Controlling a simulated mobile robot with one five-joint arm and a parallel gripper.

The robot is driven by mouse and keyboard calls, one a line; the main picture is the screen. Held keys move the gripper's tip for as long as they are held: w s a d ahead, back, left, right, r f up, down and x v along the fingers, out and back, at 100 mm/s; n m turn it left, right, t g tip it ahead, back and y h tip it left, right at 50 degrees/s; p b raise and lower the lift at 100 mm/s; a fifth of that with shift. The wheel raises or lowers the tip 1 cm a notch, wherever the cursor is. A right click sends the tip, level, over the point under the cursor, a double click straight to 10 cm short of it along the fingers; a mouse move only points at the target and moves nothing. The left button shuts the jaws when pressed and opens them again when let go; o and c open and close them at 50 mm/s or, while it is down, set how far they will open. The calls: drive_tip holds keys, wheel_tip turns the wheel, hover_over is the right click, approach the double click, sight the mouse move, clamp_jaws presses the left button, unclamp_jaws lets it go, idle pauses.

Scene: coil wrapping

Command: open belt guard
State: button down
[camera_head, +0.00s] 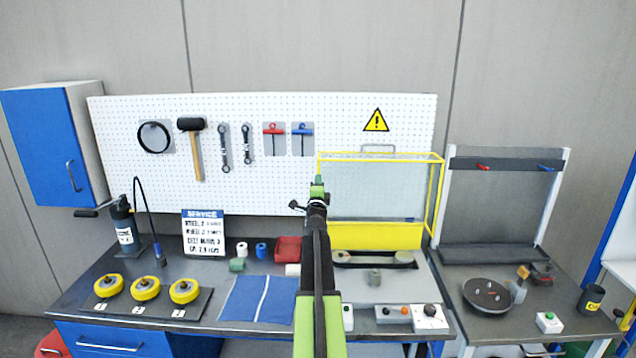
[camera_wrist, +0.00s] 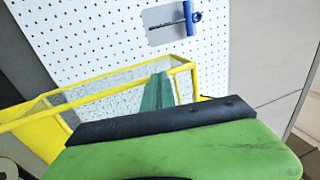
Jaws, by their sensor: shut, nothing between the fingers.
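The belt guard is a yellow frame with a clear mesh-like panel (camera_head: 375,190) and a solid yellow lower panel (camera_head: 376,236). It stands upright over the back of the belt unit (camera_head: 374,260), whose rollers show below it. My gripper (camera_head: 319,180) is at the guard's upper left corner, with its green fingers shut and empty. In the wrist view, the shut fingers (camera_wrist: 157,92) overlap the yellow guard frame (camera_wrist: 105,77) near a corner. I cannot tell if they touch it. My arm hides part of the guard's left side.
A pegboard (camera_head: 260,185) with hanging tools is behind. The bench holds yellow wheels (camera_head: 146,288), a blue mat (camera_head: 258,299), a red block (camera_head: 288,249) and a button box (camera_head: 430,318). A side table (camera_head: 470,325) with a dark disc (camera_head: 486,294) stands at right.

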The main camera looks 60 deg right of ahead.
drive_tip(key=r+v, duration=0.3)
drive_tip(key=v, duration=1)
drive_tip(key=shift+s+a+r+p, duration=0.3)
drive_tip(key=shift+a+r+p, duration=0.05)
drive_tip(key=shift+a, duration=0.25)
